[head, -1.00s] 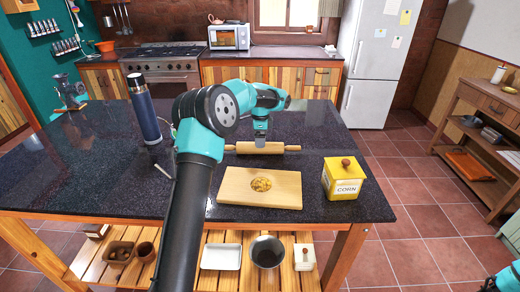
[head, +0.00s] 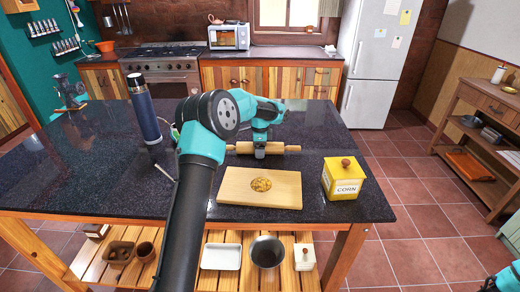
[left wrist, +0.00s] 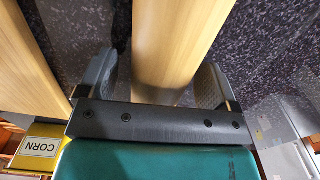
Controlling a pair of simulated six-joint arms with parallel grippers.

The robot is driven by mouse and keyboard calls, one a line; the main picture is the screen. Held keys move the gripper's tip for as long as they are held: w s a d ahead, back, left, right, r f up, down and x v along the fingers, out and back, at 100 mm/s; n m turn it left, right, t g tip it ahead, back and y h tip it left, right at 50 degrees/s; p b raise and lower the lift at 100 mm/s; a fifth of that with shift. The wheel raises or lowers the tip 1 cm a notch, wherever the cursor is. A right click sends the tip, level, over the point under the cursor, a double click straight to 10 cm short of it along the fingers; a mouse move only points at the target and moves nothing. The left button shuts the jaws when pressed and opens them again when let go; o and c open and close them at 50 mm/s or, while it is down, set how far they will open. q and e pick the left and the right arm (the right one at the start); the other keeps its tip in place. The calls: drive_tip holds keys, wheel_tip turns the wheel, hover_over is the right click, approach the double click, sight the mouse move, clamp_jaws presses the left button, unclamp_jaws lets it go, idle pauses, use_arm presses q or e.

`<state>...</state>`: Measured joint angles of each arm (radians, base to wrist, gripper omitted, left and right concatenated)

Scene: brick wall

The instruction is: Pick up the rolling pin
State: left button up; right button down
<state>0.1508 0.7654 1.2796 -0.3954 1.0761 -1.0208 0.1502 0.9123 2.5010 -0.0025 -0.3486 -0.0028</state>
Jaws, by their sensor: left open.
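The wooden rolling pin (head: 283,149) lies on the dark speckled island top, behind the cutting board. It also fills the upper middle of the left wrist view (left wrist: 178,40). My left gripper (head: 260,154) is down at the pin's middle. In the left wrist view its open fingers (left wrist: 160,85) stand one on each side of the pin's barrel, with a gap at least on the right. My right gripper is not in view; only a bit of my right arm shows at the lower right edge of the head view.
A wooden board (head: 235,187) with a yellow heap (head: 261,184) lies just in front of the pin. A yellow corn box (head: 345,180) stands to the right, and a dark blue flask (head: 144,112) stands at the left. The island top (head: 95,185) is clear at left.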

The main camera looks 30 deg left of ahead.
use_arm(q)
drive_tip(key=shift+c, duration=0.4)
drive_tip(key=c, duration=0.9)
drive_tip(key=shift+r, duration=0.15)
drive_tip(key=shift+c, duration=0.2)
drive_tip(key=shift+r, duration=1.75)
drive_tip(key=s+d, duration=0.2)
drive_tip(key=s, duration=0.2)
drive_tip(key=s+d+r, duration=0.1)
drive_tip(key=s+d, duration=0.2)
drive_tip(key=s, duration=0.2)
drive_tip(key=s+d, duration=0.3)
drive_tip(key=s, duration=0.1)
drive_tip(key=shift+s+d+r, duration=0.15)
drive_tip(key=shift+s+d, duration=0.05)
drive_tip(key=shift+s, duration=0.1)
drive_tip(key=shift+m, duration=0.6)
drive_tip(key=shift+s+d+r, duration=0.4)
drive_tip(key=shift+s+r, duration=0.25)
drive_tip(key=shift+s+d+r, duration=0.4)
drive_tip(key=shift+s+r, duration=0.2)
drive_tip(key=shift+s, duration=0.05)
drive_tip(key=shift+s+d+r, duration=0.4)
drive_tip(key=shift+s+r, duration=0.25)
